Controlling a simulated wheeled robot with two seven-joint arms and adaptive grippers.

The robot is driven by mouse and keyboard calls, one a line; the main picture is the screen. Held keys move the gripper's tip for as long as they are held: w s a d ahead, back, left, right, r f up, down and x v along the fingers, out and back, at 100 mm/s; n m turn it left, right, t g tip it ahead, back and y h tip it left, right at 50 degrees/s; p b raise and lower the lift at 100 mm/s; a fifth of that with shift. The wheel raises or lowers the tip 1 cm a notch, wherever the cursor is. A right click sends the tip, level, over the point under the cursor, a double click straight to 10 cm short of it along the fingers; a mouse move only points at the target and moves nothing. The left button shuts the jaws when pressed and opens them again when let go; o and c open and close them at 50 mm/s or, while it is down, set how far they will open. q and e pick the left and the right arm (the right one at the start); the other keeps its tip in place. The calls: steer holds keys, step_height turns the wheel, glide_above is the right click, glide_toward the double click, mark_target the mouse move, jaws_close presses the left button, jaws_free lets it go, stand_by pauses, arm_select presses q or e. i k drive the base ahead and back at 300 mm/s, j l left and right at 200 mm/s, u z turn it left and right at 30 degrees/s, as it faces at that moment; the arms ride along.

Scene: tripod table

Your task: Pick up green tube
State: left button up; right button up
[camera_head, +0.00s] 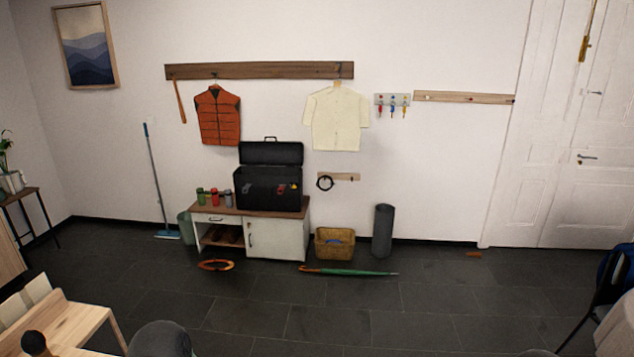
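A small green cylinder (201,196), perhaps the green tube, stands upright at the left end of the low cabinet's (222,211) brown top, against the far wall. A red cylinder (214,197) and a grey-blue cylinder (228,198) stand to its right. It is far off and too small to see in detail. Neither of my grippers is in view.
An open black toolbox (268,190) fills the cabinet's right part. A wooden table (55,318) is at bottom left. The middle floor is clear.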

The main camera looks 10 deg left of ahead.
mark_target(200, 192)
steer(key=i+l+u, duration=0.1)
steer(key=i, duration=1.9)
steer(key=i+j+u, duration=0.2)
steer(key=i+u, duration=0.15)
steer(key=i, duration=0.25)
steer(key=i+u, duration=0.4)
steer(key=i, duration=0.2)
steer(key=i+j, duration=0.2)
steer(key=j, duration=0.15)
steer(key=i+j+u, duration=0.1)
steer(key=j, duration=0.25)
steer(key=i+j, duration=0.3)
